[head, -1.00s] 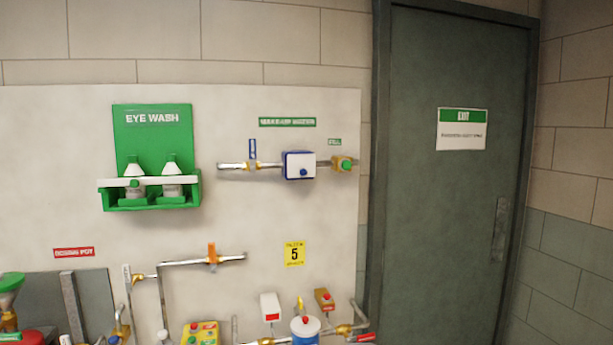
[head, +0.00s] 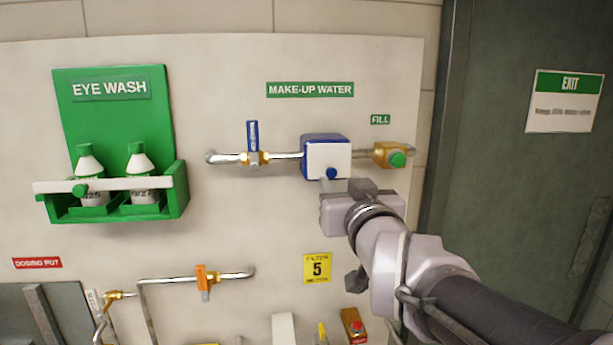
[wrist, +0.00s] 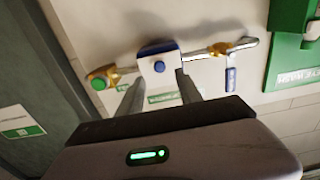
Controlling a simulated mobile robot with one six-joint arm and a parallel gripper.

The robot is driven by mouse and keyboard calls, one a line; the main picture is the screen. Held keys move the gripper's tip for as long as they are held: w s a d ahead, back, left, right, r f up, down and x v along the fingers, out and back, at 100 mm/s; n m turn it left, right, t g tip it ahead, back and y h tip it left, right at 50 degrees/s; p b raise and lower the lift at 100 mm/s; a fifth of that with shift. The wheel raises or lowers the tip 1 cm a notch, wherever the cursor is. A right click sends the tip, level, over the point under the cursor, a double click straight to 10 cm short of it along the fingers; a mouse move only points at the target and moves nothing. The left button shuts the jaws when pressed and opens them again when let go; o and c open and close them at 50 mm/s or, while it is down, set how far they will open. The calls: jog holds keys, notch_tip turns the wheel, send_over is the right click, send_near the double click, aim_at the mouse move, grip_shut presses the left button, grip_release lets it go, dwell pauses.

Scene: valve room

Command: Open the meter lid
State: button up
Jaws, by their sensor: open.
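The meter (head: 325,157) is a blue box with a white front lid, set in the make-up water pipe; it also shows in the wrist view (wrist: 158,66). The lid looks shut against the box. A blue knob (head: 332,173) sits low on the lid in the head view. My gripper (head: 347,186) is just below and in front of the meter. In the wrist view my gripper (wrist: 159,88) has its two fingers apart and empty, pointing toward the meter, one at each side of the lid. I cannot tell whether they touch it.
A blue-handled valve (head: 253,150) is left of the meter and a green-buttoned fill valve (head: 392,156) is close on its right. The eye wash shelf (head: 115,190) sticks out at the left. An orange-handled valve (head: 204,282) is lower. The door (head: 520,190) is at the right.

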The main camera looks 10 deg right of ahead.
aim_at(332, 172)
jog(key=w, duration=0.5)
jog(key=shift+w, duration=0.4)
grip_shut()
dwell(0.9)
